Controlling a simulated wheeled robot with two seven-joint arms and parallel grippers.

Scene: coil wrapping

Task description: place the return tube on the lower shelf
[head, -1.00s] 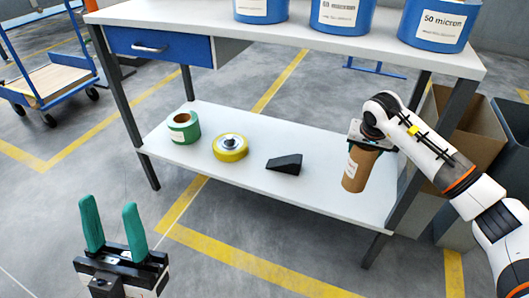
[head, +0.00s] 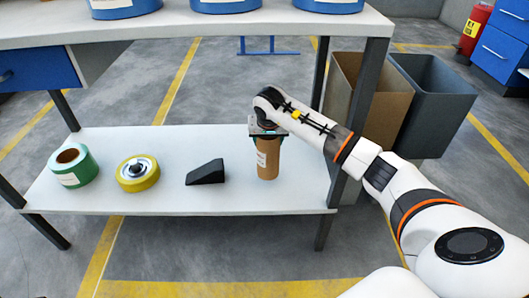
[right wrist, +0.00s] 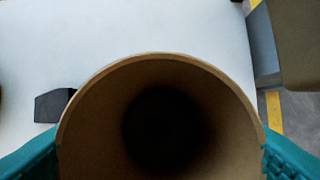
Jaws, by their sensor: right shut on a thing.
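The return tube (head: 267,160) is a brown cardboard cylinder with a white label. It stands upright at the right part of the lower shelf (head: 235,203), with its base at or very near the shelf surface; I cannot tell whether it touches. My right gripper (head: 268,131) is shut on the tube's upper end from above. In the right wrist view the tube's open mouth (right wrist: 160,62) fills the middle, with a teal finger at each side. My left gripper is not in view.
On the lower shelf, left of the tube, are a black wedge (head: 206,173), a yellow wheel-like roll (head: 138,174) and a green roll (head: 74,166). Blue tubs (head: 225,4) stand on the upper top. A dark shelf leg (head: 346,130) and bins (head: 432,105) are at right.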

